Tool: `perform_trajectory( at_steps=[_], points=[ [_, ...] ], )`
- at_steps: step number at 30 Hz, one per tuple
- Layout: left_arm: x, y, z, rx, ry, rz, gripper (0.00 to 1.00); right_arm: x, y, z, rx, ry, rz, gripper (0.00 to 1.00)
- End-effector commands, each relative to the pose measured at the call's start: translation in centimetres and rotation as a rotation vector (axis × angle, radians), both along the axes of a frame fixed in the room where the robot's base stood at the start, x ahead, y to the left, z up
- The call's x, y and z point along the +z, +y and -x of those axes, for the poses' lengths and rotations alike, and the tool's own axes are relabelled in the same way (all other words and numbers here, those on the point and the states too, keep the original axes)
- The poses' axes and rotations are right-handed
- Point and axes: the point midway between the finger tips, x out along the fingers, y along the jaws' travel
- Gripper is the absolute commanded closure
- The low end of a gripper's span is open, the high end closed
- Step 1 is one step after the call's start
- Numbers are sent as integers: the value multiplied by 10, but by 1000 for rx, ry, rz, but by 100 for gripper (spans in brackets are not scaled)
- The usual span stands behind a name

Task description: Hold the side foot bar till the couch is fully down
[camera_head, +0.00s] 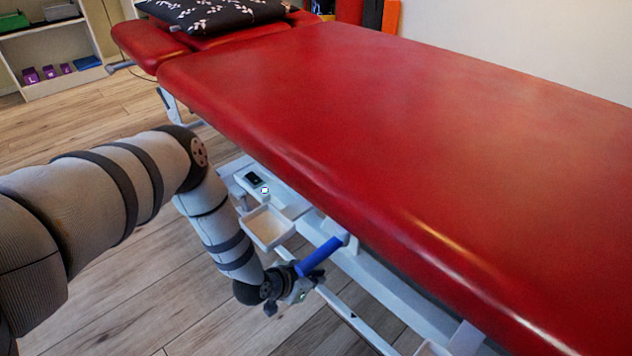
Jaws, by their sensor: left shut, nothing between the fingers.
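The red couch (400,130) fills the middle and right, its top flat and running from upper left to lower right. Under its near edge is a white frame with a blue bar (322,256) sticking out towards me. A thin white rail (345,312), which looks like the side foot bar, runs low along the near side. My right gripper is not in view.
A white open tray (268,228) and a small control box with a dark display (255,179) sit under the couch edge. A dark patterned pillow (215,14) lies at the head end. A white shelf (60,75) stands far left. Wooden floor (120,290) is clear on the near side.

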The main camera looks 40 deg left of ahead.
Motion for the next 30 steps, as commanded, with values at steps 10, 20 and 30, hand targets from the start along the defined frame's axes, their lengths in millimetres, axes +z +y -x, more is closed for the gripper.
perform_trajectory(
  at_steps=[10, 20, 30],
  points=[
    [-4, -1, 5, -3, 14, 2, 100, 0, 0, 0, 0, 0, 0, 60],
    [17, 1, 22, 1, 11, 3, 100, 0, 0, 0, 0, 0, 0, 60],
    [72, 6, 73, 2, 2, 2, 100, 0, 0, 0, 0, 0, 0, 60]
  ],
)
